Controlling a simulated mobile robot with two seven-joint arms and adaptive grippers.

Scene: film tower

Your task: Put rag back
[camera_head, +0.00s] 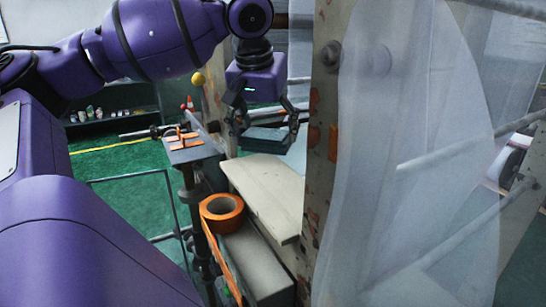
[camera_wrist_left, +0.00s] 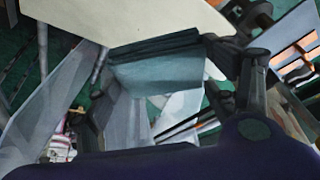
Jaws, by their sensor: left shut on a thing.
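The rag (camera_head: 266,139) is a folded dark teal cloth with several layers. My left gripper (camera_head: 266,127) hangs down in the upper middle of the head view and is shut on the rag, one finger at each side. My right gripper is not in view.
An orange tape roll (camera_head: 207,211) sits beside a grey box (camera_head: 258,265) below the board. A small dark stand (camera_head: 190,153) bears orange pieces at left. A rusty beige post (camera_head: 322,150) and a translucent sheet (camera_head: 410,150) block the right side. Green floor (camera_head: 135,190) shows at left.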

